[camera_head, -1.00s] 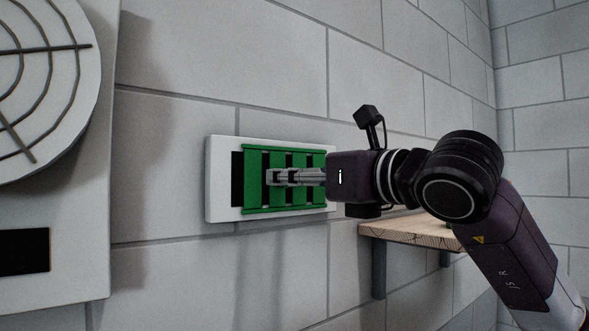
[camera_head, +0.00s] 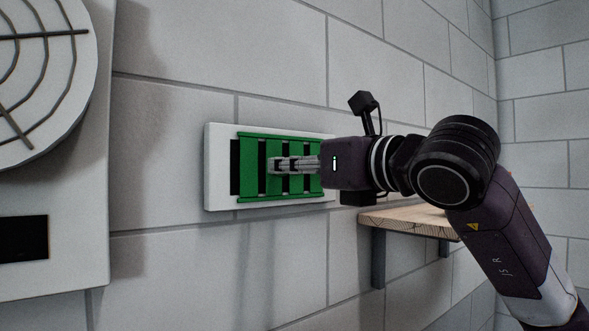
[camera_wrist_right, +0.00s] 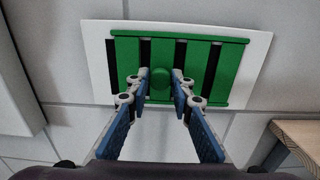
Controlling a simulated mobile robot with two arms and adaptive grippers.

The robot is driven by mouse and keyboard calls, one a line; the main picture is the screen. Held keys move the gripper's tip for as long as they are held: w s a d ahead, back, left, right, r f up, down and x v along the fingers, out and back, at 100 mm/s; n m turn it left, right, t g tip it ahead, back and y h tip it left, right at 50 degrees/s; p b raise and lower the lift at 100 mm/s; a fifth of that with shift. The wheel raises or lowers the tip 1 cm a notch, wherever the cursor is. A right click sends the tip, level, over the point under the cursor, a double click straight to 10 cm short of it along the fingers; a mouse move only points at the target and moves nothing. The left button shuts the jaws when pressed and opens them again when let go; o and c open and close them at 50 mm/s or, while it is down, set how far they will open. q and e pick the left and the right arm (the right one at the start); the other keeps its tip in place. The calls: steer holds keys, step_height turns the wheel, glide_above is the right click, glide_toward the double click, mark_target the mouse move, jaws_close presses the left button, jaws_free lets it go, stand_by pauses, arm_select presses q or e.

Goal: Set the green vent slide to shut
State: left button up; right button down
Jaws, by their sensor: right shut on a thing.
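The green vent slide (camera_head: 247,180) sits on a white plate (camera_head: 217,165) on the wall. Dark gaps show between its green bars and a dark strip shows past its left end. My left gripper is not in view.
A wooden shelf (camera_head: 400,218) on dark brackets juts from the wall below my right arm; it also shows in the right wrist view (camera_wrist_right: 305,137). A white unit (camera_head: 60,205) with a round grille stands at the left. The wall between it and the plate is bare.

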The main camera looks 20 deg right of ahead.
steer(key=shift+s+a+f+b, duration=0.15)
steer(key=shift+s+a+b, duration=0.15)
steer(key=shift+a, duration=0.4)
steer(key=shift+s+a, duration=0.1)
steer(key=shift+a, duration=0.35)
steer(key=c, duration=1.9)
jaws_free()
steer(key=shift+c, duration=0.2)
steer(key=shift+o, duration=1.1)
steer(key=shift+a+r, duration=0.1)
steer(key=shift+r, duration=0.1)
